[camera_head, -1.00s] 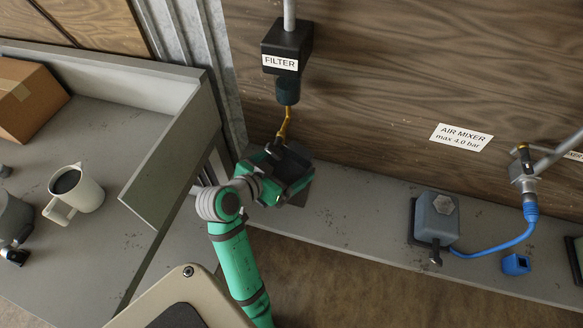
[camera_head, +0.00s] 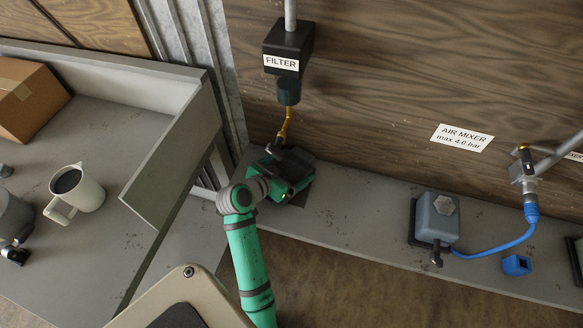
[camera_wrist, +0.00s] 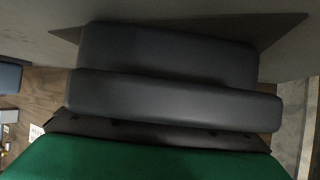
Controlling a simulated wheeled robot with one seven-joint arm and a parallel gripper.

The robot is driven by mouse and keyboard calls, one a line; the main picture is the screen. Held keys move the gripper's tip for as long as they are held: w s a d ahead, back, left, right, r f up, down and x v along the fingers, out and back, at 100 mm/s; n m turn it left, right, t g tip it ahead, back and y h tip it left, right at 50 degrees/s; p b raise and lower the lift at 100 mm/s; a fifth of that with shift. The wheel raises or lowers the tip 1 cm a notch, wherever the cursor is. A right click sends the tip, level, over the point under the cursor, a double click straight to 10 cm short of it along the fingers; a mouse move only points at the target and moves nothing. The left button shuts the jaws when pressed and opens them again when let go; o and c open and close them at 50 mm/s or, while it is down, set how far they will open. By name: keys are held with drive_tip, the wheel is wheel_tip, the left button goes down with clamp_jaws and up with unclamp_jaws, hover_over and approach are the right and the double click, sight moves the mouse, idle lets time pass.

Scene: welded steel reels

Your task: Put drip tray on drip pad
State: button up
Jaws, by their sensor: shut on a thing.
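My gripper (camera_head: 284,180) is low over the shelf under the filter at the back, near the yellow outlet pipe. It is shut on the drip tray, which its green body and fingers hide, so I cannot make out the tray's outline. A dark flat pad (camera_head: 304,196), which I take for the drip pad, shows at the gripper's right edge. In the wrist view, dark grey fingers (camera_wrist: 170,75) fill the middle, and dark corners of the pad (camera_wrist: 284,28) show behind them. I cannot tell whether the tray touches the pad.
The filter (camera_head: 288,62) and its yellow pipe (camera_head: 285,127) hang just above my gripper. The bench (camera_head: 105,150) with its raised side panel stands left, holding a mug (camera_head: 85,190) and a carton (camera_head: 25,100). A grey-blue box (camera_head: 436,218) with a blue hose sits right. The shelf between is clear.

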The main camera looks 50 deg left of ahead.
drive_tip(key=o, duration=1.1)
drive_tip(key=shift+f, duration=0.1)
drive_tip(key=v, duration=1.1)
drive_tip(key=shift+s+d+r, duration=0.1)
drive_tip(key=shift+s+r, duration=0.25)
drive_tip(key=shift+s, duration=0.15)
drive_tip(key=shift+s, duration=0.1)
